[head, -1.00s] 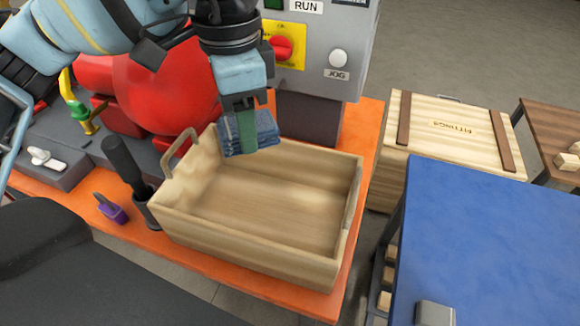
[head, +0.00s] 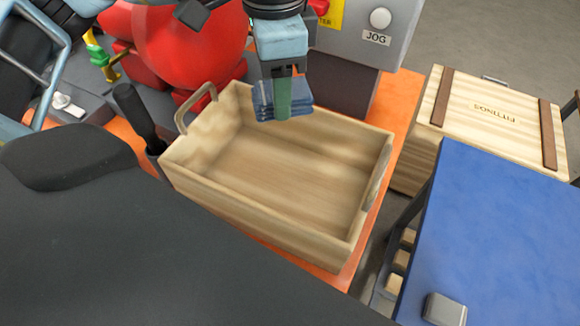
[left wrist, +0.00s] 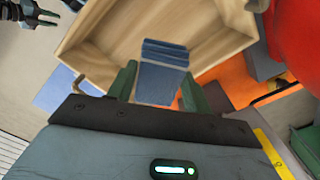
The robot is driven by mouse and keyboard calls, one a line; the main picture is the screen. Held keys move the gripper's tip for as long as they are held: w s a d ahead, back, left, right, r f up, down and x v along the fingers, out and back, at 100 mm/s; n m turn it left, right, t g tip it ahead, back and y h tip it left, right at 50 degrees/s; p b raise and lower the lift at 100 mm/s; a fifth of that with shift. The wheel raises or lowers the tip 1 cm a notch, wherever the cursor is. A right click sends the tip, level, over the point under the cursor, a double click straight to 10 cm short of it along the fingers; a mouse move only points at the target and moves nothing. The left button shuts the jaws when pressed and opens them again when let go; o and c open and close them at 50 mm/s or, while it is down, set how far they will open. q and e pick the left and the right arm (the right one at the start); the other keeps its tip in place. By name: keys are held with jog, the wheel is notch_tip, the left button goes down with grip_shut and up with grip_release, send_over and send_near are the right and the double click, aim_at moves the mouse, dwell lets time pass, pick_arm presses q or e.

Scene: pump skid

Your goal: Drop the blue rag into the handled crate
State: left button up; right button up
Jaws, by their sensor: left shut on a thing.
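The blue rag (head: 283,98) is a folded, layered blue cloth. My left gripper (head: 284,92) is shut on it and holds it over the back part of the handled crate, near its back wall. In the left wrist view, the rag (left wrist: 161,72) sits between the green fingers of my left gripper (left wrist: 160,90), with the crate (left wrist: 110,40) beyond it. The handled crate (head: 265,222) is an open, pale wooden box with a loop handle at each end. Its visible floor is empty. In the left wrist view, a gripper that appears to be my right one (left wrist: 45,15) shows open and empty at the top left.
The crate stands on an orange base (head: 398,105) beside a red pump body (head: 190,50). A grey control box (head: 370,45) is behind. A wooden fittings crate (head: 490,112) and a blue-topped table (head: 500,230) stand at the right. A black-handled tool (head: 135,112) stands left of the crate.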

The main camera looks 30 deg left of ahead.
pick_arm(q)
jog(key=shift+f+b, duration=0.45)
jog(key=shift+f, duration=0.8)
jog(key=o, duration=1)
jog(key=shift+r, duration=3.95)
